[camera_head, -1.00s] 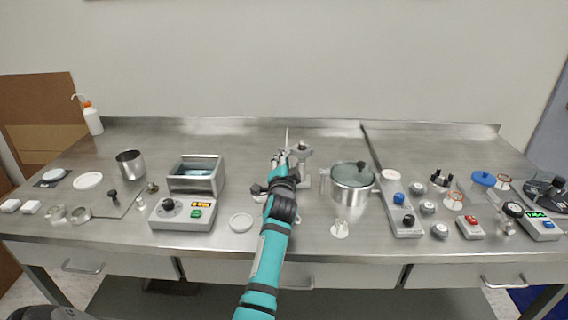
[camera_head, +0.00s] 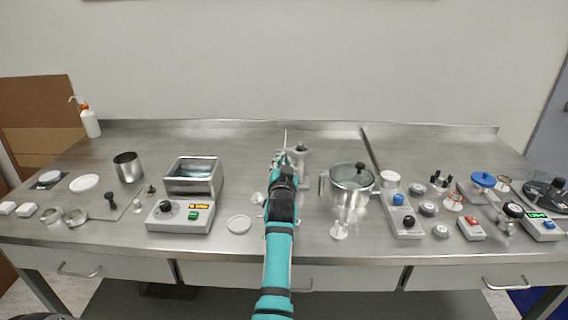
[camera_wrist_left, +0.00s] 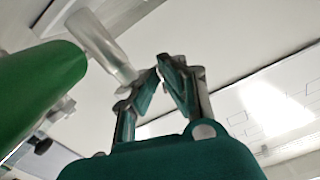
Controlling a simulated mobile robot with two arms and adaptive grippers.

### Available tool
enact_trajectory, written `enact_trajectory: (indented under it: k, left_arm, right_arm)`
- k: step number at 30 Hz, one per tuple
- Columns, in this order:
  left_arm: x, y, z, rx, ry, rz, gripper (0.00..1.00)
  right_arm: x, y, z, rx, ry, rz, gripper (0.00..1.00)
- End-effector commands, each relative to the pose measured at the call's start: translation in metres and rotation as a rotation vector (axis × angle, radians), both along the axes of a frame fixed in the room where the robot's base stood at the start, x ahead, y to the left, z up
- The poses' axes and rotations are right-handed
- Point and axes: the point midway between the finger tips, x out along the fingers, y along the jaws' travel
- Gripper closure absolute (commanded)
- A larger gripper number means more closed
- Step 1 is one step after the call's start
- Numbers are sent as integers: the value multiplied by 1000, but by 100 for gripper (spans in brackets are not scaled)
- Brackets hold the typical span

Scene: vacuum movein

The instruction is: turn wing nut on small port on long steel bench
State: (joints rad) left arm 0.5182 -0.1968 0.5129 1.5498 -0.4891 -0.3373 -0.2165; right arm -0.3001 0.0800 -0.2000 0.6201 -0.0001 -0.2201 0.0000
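My left gripper (camera_head: 283,158) is over the middle of the long steel bench (camera_head: 225,135), its arm reaching in from the front. A steel fitting with a dark top (camera_head: 301,152) stands just to its right, partly covered by the gripper; I cannot tell if it is the small port. No wing nut can be made out. In the left wrist view the fingers (camera_wrist_left: 160,67) are a small gap apart with nothing seen between them. A shiny cylinder (camera_wrist_left: 102,45) lies just left of the fingertips, with a large green rounded body (camera_wrist_left: 40,82) beside it. My right gripper is out of view.
The back strip of the bench is mostly clear.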

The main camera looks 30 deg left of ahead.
Motion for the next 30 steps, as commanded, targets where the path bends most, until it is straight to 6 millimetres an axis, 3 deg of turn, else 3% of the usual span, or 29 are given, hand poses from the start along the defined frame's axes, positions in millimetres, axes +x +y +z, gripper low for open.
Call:
enact_trajectory:
  k: [17,23,30]
  left_arm:
    - [0,0,1,-28,-19,-1,100]
    - [0,0,1,-27,-19,-1,73]
    - [0,0,1,-27,-18,0,73]
  right_arm:
    - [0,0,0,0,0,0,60]
    - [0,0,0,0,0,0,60]
    - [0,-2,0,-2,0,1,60]
